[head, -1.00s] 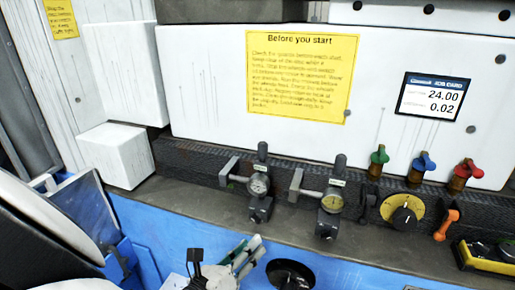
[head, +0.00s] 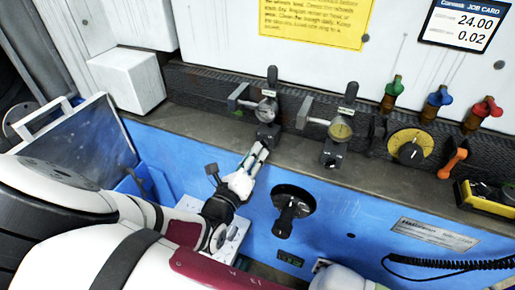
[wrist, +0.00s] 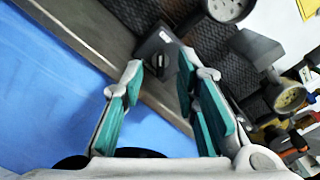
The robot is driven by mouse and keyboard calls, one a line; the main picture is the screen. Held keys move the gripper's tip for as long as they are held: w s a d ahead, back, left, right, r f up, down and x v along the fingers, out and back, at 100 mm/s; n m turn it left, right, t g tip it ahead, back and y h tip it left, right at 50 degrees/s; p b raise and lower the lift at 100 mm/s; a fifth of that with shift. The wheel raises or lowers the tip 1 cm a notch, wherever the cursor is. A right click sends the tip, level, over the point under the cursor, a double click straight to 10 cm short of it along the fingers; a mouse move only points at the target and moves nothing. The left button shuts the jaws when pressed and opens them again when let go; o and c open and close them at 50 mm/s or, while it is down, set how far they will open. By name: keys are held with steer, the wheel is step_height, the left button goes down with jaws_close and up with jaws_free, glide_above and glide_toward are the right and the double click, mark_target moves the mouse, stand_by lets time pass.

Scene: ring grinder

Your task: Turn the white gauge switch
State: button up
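The white-faced gauge (head: 267,109) is the left of two gauges on the dark rail. Its switch (head: 267,134), a small grey block with a dark knob, sits below it. My gripper (head: 258,153) is just in front of and below this switch. In the wrist view, my gripper (wrist: 161,64) is open, with teal pads apart. The switch (wrist: 157,56) shows between and beyond the fingertips, its black knob facing me. I cannot tell whether a finger touches the block. The white gauge is partly cut off at the top of the wrist view (wrist: 229,7).
A yellow-faced gauge (head: 340,130) with its own similar switch (head: 334,154) stands to the right. Further right are a yellow dial (head: 410,148), an orange lever (head: 452,163) and coloured valves. A black handwheel (head: 293,200) is on the blue front, right of my arm.

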mark_target(263, 144)
steer(key=shift+x, duration=1.6)
jaws_close()
